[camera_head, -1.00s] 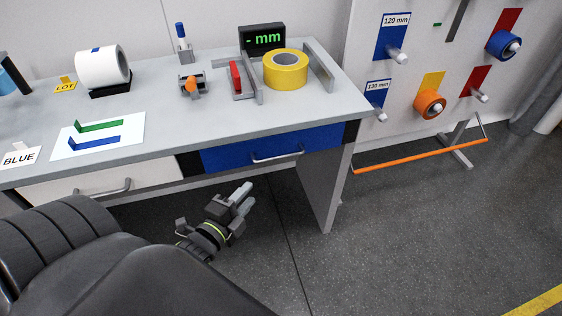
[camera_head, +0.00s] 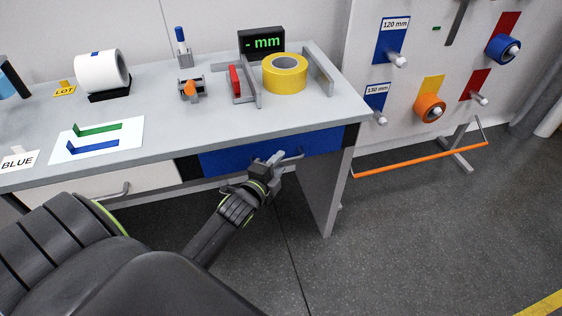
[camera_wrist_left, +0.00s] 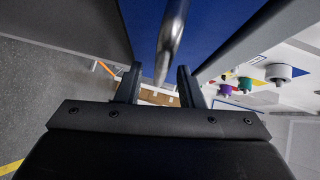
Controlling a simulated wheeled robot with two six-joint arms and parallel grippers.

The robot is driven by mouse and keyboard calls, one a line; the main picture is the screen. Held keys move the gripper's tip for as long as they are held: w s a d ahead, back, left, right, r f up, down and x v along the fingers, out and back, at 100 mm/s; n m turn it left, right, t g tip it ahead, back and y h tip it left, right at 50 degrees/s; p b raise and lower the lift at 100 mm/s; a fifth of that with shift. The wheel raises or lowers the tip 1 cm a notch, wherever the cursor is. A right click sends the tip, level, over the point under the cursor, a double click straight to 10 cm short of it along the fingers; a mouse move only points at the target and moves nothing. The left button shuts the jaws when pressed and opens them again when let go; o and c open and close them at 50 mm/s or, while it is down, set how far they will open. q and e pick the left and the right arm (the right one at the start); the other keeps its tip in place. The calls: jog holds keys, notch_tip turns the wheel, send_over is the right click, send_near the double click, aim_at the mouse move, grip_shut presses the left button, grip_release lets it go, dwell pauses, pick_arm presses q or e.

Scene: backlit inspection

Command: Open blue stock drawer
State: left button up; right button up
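The blue stock drawer (camera_head: 225,160) sits under the right part of the workbench, its front in line with the bench and shut. Its metal bar handle (camera_head: 295,157) is partly hidden behind my left gripper (camera_head: 277,162), which is at the drawer front. In the left wrist view, the handle (camera_wrist_left: 172,38) reaches down between the two spread fingers of the gripper (camera_wrist_left: 160,84), against the blue drawer front (camera_wrist_left: 215,22). The fingers stand apart on either side of the handle, with a gap visible. My right gripper is not in view.
A white drawer (camera_head: 90,187) with its own handle is to the left. On the bench (camera_head: 160,150) stand a yellow tape roll (camera_head: 285,74), a white roll (camera_head: 101,71) and a display (camera_head: 262,41). An orange bar (camera_head: 420,158) runs low at the right. Floor before the drawer is clear.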

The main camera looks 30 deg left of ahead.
pick_arm(q)
jog(key=shift+w+f, duration=0.1)
jog(key=shift+w, duration=0.8)
grip_shut()
